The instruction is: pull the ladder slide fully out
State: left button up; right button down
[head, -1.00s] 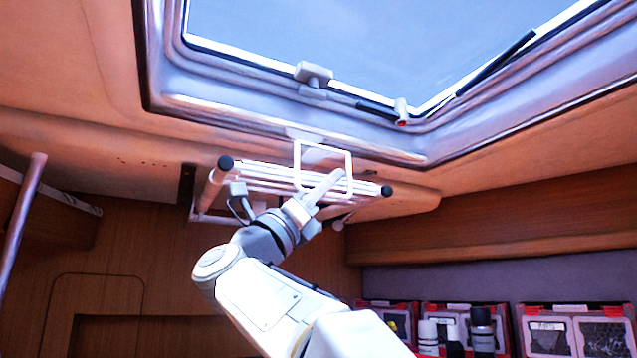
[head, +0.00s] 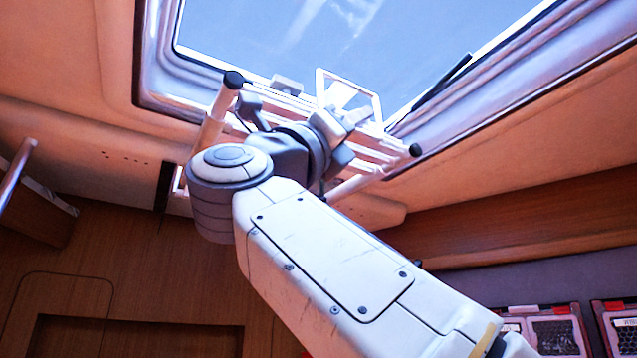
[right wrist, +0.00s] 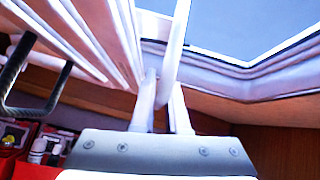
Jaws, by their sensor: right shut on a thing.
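The ladder slide is a white frame with several rungs (head: 380,157) and side rails (head: 214,118) with black end caps. It stands out in front of the hatch edge, tilted in the head view. A white rectangular loop (head: 349,84) rises from its front. My right gripper (head: 343,117) is at this loop. In the right wrist view the fingers (right wrist: 163,95) are shut on the loop's bar (right wrist: 176,45), with the rungs (right wrist: 90,40) to the left. My right arm hides the ladder's middle and part of its rear. My left gripper is not in view.
The open-looking hatch (head: 185,68) frames sky above the ladder. A wooden ledge (head: 520,215) runs along the right. Red-framed boxes (head: 553,335) stand at lower right. A metal pole (head: 17,175) is at the far left.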

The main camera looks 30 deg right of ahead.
jog(key=s, duration=0.2)
jog(key=s+b, duration=0.1)
jog(key=s, duration=0.2)
jog(key=shift+s+d+r, duration=0.15)
jog(key=shift+s+d, duration=0.1)
jog(key=shift+s, duration=0.05)
jog(key=c, duration=1.2)
grip_release()
jog(key=shift+a, duration=0.1)
